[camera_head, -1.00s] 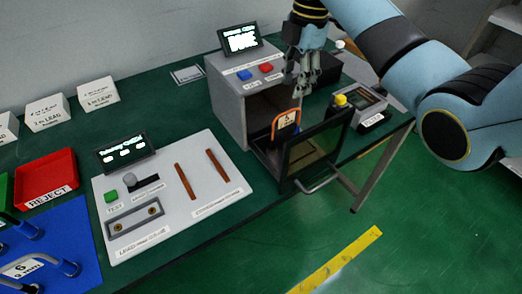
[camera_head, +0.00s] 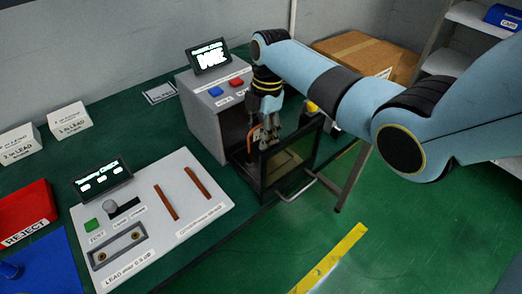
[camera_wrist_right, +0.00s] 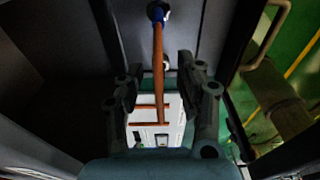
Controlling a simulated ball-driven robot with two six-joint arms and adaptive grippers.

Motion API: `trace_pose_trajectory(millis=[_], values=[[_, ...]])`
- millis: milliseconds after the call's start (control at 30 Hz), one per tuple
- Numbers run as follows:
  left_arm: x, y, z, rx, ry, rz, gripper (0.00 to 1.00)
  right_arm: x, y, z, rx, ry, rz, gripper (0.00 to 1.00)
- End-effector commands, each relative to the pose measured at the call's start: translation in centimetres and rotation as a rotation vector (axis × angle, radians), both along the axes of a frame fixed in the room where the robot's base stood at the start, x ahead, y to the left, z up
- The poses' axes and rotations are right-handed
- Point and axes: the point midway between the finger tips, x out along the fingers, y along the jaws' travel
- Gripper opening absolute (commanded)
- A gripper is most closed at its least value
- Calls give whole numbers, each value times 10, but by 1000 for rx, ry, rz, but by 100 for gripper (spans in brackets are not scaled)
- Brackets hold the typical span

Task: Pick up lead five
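An orange lead (camera_head: 251,136) stands at the open front of the grey generator box (camera_head: 208,118); its number is not readable in the head view. My right gripper (camera_head: 266,128) is over it and hides part of it. In the right wrist view, the orange lead (camera_wrist_right: 158,62) with a blue end runs between the two spread fingers of my right gripper (camera_wrist_right: 160,92). I see gaps on both sides, so the fingers are open. My left gripper is not in view.
The box's dark door (camera_head: 290,160) hangs open close to the right gripper. A white test panel (camera_head: 190,220) with two copper strips lies on the green table. A red reject tray (camera_head: 25,213) is at left. A cardboard box (camera_head: 365,55) stands behind my arm.

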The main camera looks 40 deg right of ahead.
Motion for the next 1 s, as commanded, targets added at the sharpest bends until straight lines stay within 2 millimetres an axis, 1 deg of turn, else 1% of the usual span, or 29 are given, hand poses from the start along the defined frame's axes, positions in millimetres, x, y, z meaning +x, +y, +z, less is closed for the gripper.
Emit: trace_pose_trajectory(millis=[133, 267, 400, 433, 867, 1000], values=[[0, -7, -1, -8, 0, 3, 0, 0, 0, 0, 0, -1, 0, 37], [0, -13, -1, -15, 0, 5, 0, 0, 0, 0, 0, -1, 0, 20], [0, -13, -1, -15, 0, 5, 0, 0, 0, 0, -1, -1, 0, 1], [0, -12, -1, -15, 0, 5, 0, 0, 0, 0, -1, -1, 0, 0], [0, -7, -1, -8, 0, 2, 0, 0, 0, 1, -1, -1, 0, 0], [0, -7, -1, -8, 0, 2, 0, 1, -1, 8, -1, -4, 0, 0]])
